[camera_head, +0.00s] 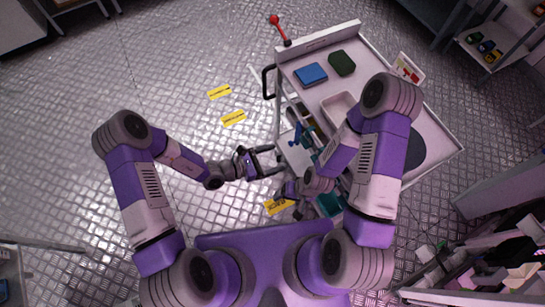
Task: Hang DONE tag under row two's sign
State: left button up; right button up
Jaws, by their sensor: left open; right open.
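I cannot make out a DONE tag or a sign for row two in the head view. My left gripper (272,161) is open, with its fingers pointing right toward the near left edge of a white cart (318,88). Nothing shows between its fingers. My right gripper (286,193) is lower and close by, beside the cart's near corner. It is small and dark here, and it is open. A white card with red and green print (408,68) stands at the cart's far right edge; its text is too small to read.
The cart carries a blue box (311,74), a dark green box (341,63) and a pale tray (339,107). Yellow strips (233,118) lie on the metal floor. A red-knobbed lever (279,28) stands at the cart's far corner. Shelves (490,50) stand right.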

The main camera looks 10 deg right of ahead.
aim_at(303, 142)
pick_arm(q)
jog(key=shift+n+t, duration=0.7)
jog(key=b+x, duration=0.1)
jog(key=x, duration=0.2)
jog(key=b+x, duration=0.1)
jog(key=x, duration=0.3)
jog(key=w+b+x, duration=0.1)
jog(key=b+x, duration=0.1)
jog(key=x, duration=0.2)
jog(key=shift+a+r, duration=0.15)
jog(key=shift+a, duration=0.1)
jog(key=shift+x, duration=0.9)
jog(key=c, duration=1)
jog(key=shift+o, duration=0.2)
jog(key=shift+r, duration=0.1)
jog(key=shift+r, duration=0.2)
jog(key=shift+r+p, duration=0.85)
